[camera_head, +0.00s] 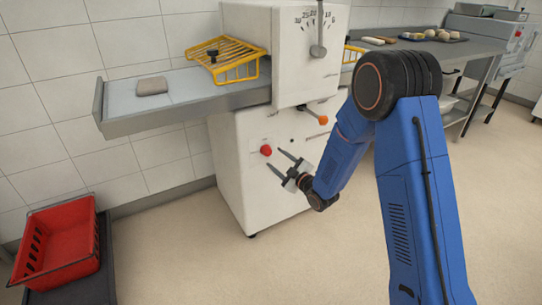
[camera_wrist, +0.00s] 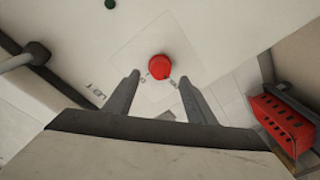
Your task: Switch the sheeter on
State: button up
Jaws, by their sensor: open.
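The sheeter (camera_head: 255,160) is a white machine with a dial and lever at its top and yellow wire guards. A red round knob (camera_head: 266,150) is on its front face. The knob also shows in the wrist view (camera_wrist: 159,67), on a square plate with small markings, just beyond my fingers. My gripper (camera_head: 275,160) is open and empty, its two fingers pointing at the front face close to the knob. In the wrist view my gripper (camera_wrist: 155,82) has the knob between and ahead of its fingertips, with no contact visible.
An orange-ended lever (camera_head: 322,119) sticks out to the right of the red knob. The sheeter's left table (camera_head: 190,112) holds a grey-beige block (camera_head: 152,86). A red crate (camera_head: 60,245) stands at lower left. The floor in front is clear.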

aim_at(269, 153)
jog(key=shift+x, duration=2.5)
jog(key=shift+c, duration=0.5)
jog(key=c, duration=0.9)
